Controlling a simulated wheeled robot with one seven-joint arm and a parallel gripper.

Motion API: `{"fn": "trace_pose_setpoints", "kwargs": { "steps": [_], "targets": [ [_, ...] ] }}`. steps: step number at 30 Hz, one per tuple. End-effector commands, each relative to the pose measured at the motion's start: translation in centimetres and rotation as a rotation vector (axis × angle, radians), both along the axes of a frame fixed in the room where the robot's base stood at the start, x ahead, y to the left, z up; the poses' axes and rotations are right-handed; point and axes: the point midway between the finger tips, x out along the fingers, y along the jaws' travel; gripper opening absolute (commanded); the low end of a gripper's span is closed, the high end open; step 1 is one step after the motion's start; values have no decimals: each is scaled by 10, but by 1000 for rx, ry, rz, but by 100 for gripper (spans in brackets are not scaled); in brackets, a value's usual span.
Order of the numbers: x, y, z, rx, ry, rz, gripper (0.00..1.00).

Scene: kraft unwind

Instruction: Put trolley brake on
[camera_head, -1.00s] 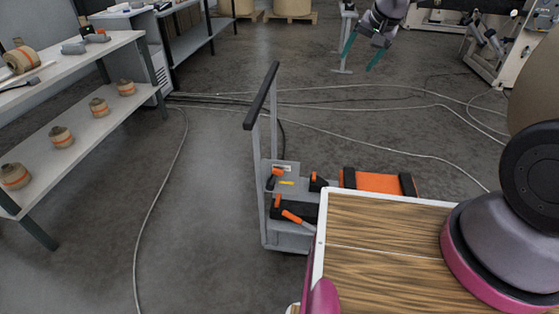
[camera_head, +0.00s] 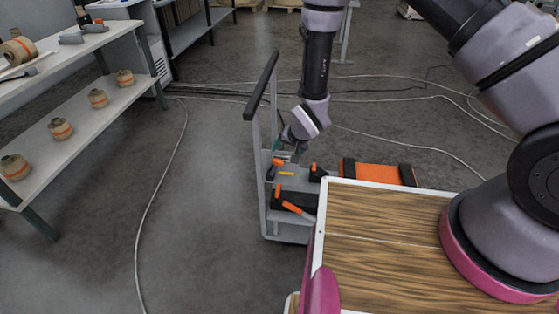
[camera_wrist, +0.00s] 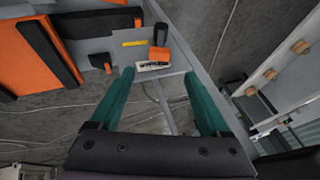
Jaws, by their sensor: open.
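The grey trolley (camera_head: 262,195) stands left of my wooden-topped base, with a black handle bar (camera_head: 262,85) on its upright frame. On its deck end is a small orange-and-black lever (camera_head: 277,162), beside a white label plate; the lever also shows in the wrist view (camera_wrist: 159,50), near the label (camera_wrist: 153,66). I cannot tell from a marking that it is the brake. My gripper (camera_head: 297,152) is just above the lever; its teal fingers (camera_wrist: 158,78) are open and empty, with the lever ahead between and beyond their tips, apparently not touched.
A larger orange-handled tool (camera_head: 293,208) and an orange case with black ends (camera_head: 375,174) lie on or by the trolley. A shelf (camera_head: 75,120) with several rolls stands at left. Cables (camera_head: 170,170) run over the open floor.

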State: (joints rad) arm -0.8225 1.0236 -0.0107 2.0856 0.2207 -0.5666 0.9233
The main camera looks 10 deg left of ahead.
Motion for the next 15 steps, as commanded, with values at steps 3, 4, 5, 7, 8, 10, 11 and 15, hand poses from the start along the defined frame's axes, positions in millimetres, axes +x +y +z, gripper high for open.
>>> {"fn": "trace_pose_setpoints", "kwargs": {
  "steps": [3, 4, 5, 7, 8, 10, 11, 15],
  "targets": [
    [8, 7, -22, -3, 1, 0, 80],
    [11, 9, -27, -3, 1, -1, 80],
    [13, 11, -32, -3, 1, -1, 80],
    [18, 15, -43, -2, 1, 0, 80],
    [20, 17, -48, -2, 1, 0, 80],
    [24, 21, -57, -2, 1, 0, 80],
    [26, 22, -60, -1, 0, 0, 80],
    [31, 27, -72, -2, 1, 0, 80]
  ]
}}
